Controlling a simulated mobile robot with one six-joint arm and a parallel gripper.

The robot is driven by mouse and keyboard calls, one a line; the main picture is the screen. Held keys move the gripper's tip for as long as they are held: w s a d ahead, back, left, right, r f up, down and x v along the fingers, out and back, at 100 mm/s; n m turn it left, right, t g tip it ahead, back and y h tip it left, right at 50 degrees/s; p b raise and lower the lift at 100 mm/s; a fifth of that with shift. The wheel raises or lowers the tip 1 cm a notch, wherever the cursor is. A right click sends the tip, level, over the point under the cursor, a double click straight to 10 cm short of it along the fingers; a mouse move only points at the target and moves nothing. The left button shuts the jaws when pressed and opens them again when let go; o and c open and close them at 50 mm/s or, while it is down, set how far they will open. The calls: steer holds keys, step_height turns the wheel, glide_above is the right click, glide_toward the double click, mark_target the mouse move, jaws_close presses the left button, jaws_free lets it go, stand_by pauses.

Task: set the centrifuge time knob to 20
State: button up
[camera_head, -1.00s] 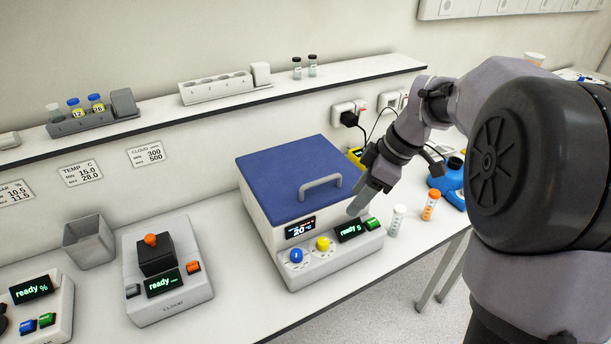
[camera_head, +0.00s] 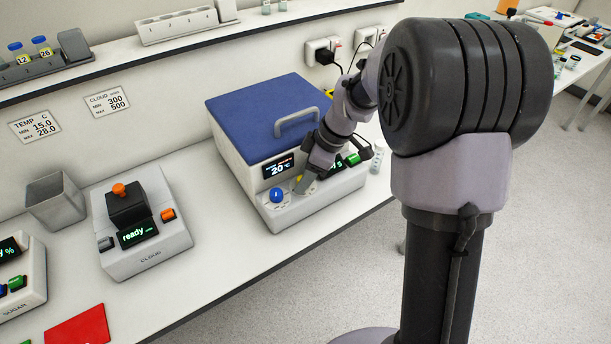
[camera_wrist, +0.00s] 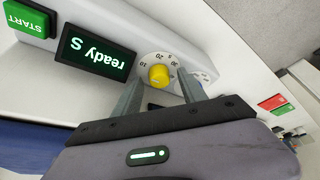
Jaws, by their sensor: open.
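The centrifuge (camera_head: 225,140) is a white box with a blue lid and a grey handle. Its yellow knob (camera_wrist: 159,76) sits on a white dial with small printed numbers in the wrist view; the pointer's setting is too small to read. In the head view, my gripper (camera_head: 301,188) is at the front panel and partly hides the yellow knob. In the wrist view, the two fingers of my gripper (camera_wrist: 159,90) are open, one on either side of the knob's near edge; I cannot tell whether they touch it. The display (camera_wrist: 95,54) reads "ready S".
A blue knob (camera_head: 276,195) is just left of my gripper in the head view. A green START button (camera_wrist: 28,17) is beyond the display. A cloud meter (camera_head: 145,225) stands to the left. A white-capped vial (camera_head: 378,157) stands right of the centrifuge.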

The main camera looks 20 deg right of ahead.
jaws_close()
steer(key=shift+m+b, duration=0.3)
steer(key=shift+b, duration=0.05)
steer(key=shift+f+m+t+b, duration=0.15)
steer(key=shift+m+t+b, duration=0.25)
steer(key=shift+m+b, duration=0.5)
steer(key=m+h+b, duration=0.1)
steer(key=m, duration=0.1)
steer(key=shift+s+a+m+t, duration=0.1)
steer(key=shift+m+t, duration=0.2)
steer(key=shift+t, duration=0.1)
steer(key=m, duration=0.1)
steer(key=m+h, duration=0.1)
steer(key=m, duration=0.1)
steer(key=shift+a+r+m+t, duration=0.1)
steer(key=shift+r+m+t, duration=0.1)
steer(key=shift+m+t, duration=0.1)
steer(key=shift+m+h+p, duration=0.55)
steer(key=shift+m+h, duration=0.25)
steer(key=shift+m, duration=0.7)
